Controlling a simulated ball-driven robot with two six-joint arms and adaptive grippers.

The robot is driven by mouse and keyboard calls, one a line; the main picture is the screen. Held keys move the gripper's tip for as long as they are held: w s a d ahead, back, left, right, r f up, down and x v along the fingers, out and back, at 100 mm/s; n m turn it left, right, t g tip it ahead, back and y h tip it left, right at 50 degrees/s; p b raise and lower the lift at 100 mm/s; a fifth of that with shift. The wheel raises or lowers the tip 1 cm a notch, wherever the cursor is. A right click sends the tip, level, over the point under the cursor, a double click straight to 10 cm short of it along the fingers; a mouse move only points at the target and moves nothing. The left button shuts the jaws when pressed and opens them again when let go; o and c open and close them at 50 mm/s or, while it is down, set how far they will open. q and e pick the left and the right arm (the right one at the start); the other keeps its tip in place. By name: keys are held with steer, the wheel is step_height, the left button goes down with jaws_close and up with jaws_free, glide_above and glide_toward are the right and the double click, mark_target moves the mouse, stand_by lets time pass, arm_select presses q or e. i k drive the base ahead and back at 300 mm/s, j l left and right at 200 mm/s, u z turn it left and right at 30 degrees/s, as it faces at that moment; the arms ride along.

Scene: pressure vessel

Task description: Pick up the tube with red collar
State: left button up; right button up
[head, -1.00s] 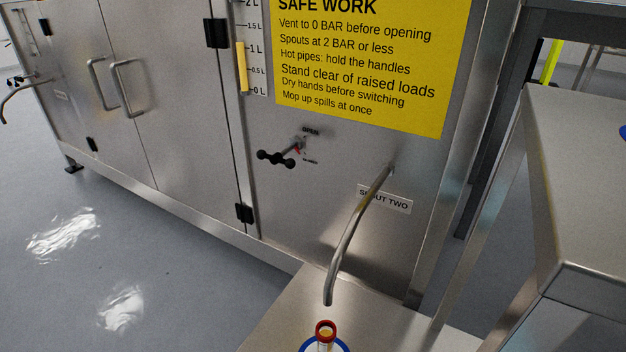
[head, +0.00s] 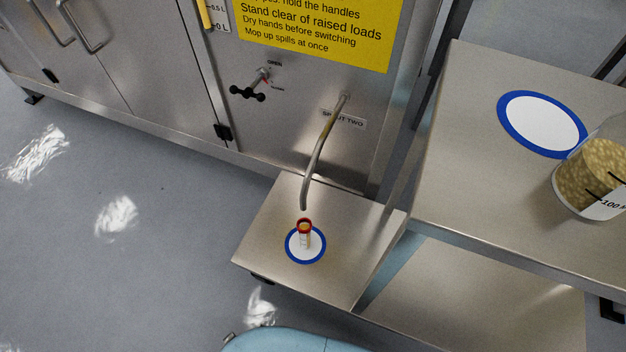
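The tube with red collar (head: 304,237) stands upright on a white disc with a blue ring (head: 292,254) on a low metal shelf. The tube is clear with marks on its side, and yellowish stuff shows inside the red rim. The open end of the spout two pipe (head: 317,160) hangs just above the tube, apart from it. Neither of my grippers shows in the head view.
A higher steel table (head: 465,130) stands at the right with an empty blue-ringed white disc (head: 542,124) and a jar of yellowish grains (head: 596,178). A black valve handle (head: 248,93) sticks out from the steel cabinet (head: 140,75). Open floor (head: 150,270) lies at the left.

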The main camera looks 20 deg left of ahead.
mark_target(304, 226)
steer(key=k+l, duration=0.2)
steer(key=k, duration=0.25)
steer(key=k+l, duration=0.15)
steer(key=k, duration=0.3)
steer(key=k+l, duration=0.2)
steer(key=k, duration=0.25)
steer(key=k+l, duration=0.15)
steer(key=k, duration=0.3)
